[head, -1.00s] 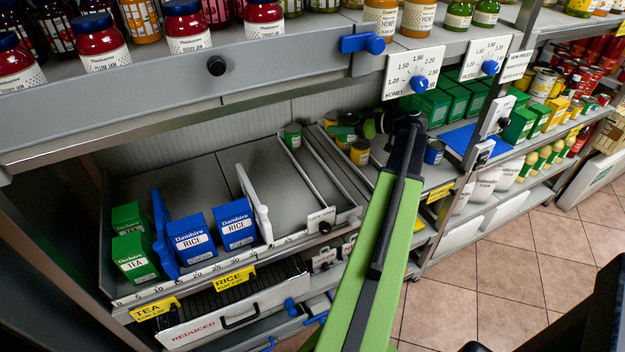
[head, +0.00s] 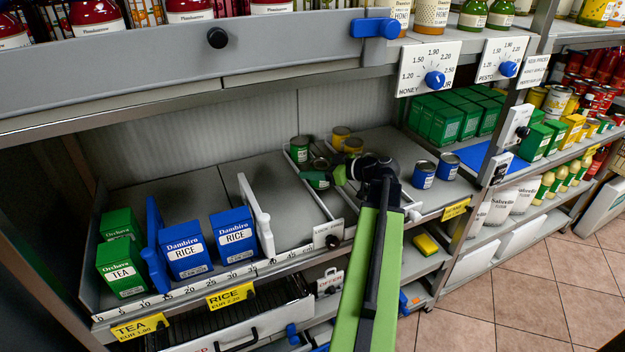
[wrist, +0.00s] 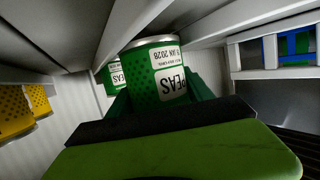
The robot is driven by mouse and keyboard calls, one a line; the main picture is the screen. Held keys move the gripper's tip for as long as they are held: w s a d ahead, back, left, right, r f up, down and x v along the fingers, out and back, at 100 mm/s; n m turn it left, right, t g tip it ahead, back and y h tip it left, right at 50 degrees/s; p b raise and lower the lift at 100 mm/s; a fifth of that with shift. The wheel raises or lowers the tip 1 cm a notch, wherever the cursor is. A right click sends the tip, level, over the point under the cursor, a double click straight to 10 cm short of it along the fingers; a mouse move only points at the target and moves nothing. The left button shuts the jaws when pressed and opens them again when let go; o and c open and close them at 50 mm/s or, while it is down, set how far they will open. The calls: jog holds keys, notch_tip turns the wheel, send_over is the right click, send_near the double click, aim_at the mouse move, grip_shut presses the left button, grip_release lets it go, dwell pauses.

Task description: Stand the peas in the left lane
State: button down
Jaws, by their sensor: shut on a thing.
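My gripper (head: 330,176) is shut on a green peas can (head: 319,173), which shows large and upside down between the green jaws in the wrist view (wrist: 158,75). The held can looks upright, over the left lane (head: 322,208) between two thin pale rails. Another green peas can (head: 299,148) stands farther back in that lane; it shows behind the held can in the wrist view (wrist: 117,75). I cannot tell whether the held can touches the shelf floor.
Yellow cans (head: 353,146) stand in the lane to the right, and blue cans (head: 423,174) farther right. A white divider (head: 256,215) and blue rice boxes (head: 187,246) are at left. The upper shelf (head: 290,85) overhangs the lanes.

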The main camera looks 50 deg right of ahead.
jog(key=shift+f, duration=0.75)
jog(key=shift+r, duration=0.25)
jog(key=shift+f, duration=0.25)
jog(key=shift+c, duration=2)
grip_release()
jog(key=shift+r, duration=0.1)
jog(key=shift+r, duration=0.15)
jog(key=p+v, duration=0.3)
jog(key=v, duration=0.8)
jog(key=shift+s+d+r+p, duration=0.1)
jog(key=shift+s+r+p, duration=0.1)
jog(key=shift+p, duration=0.2)
jog(key=shift+s, duration=0.25)
